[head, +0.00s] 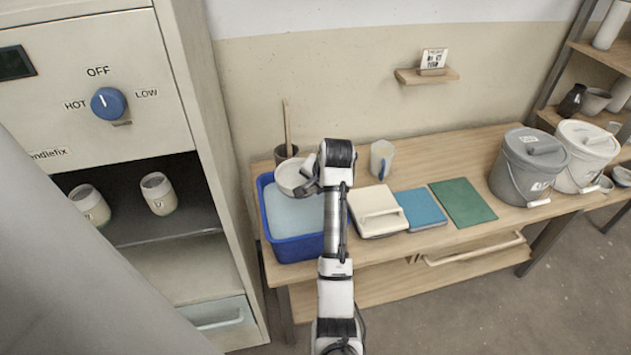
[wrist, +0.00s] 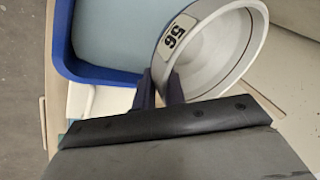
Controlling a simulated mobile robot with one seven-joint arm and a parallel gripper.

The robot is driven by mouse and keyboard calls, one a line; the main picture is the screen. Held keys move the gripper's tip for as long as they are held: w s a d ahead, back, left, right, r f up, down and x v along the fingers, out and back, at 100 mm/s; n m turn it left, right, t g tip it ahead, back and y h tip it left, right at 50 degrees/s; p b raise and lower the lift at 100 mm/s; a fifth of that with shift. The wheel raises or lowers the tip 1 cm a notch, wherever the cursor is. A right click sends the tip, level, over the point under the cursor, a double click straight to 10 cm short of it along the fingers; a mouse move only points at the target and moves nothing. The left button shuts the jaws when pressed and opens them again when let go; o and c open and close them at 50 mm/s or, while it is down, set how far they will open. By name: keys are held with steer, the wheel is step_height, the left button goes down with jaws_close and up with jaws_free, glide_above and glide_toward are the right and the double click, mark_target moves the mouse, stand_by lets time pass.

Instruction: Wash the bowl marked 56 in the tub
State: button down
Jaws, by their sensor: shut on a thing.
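The bowl marked 56 (wrist: 215,45) is pale grey-white, with its number label showing in the wrist view. My gripper (wrist: 160,90) is shut on the bowl's rim. In the head view the bowl (head: 290,177) is over the back part of the blue tub, tilted, and my gripper (head: 309,180) is at its right side. The tub (head: 302,247) holds pale blue water and stands at the left end of the table; its rim also shows in the wrist view (wrist: 62,50). I cannot tell whether the bowl touches the water.
A dark pot with a stick (head: 286,152) stands behind the tub. Right of it are a jug (head: 382,158), a cream lidded box (head: 377,211), a blue mat (head: 420,209) and a green mat (head: 462,200). Lidded buckets (head: 525,170) stand further right. A cabinet (head: 200,120) rises on the left.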

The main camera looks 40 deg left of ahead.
steer(key=shift+f, duration=1.4)
steer(key=shift+f, duration=0.1)
steer(key=shift+f, duration=1.4)
step_height(320, 180, down, 6)
steer(key=b, duration=0.3)
steer(key=shift+a, duration=0.6)
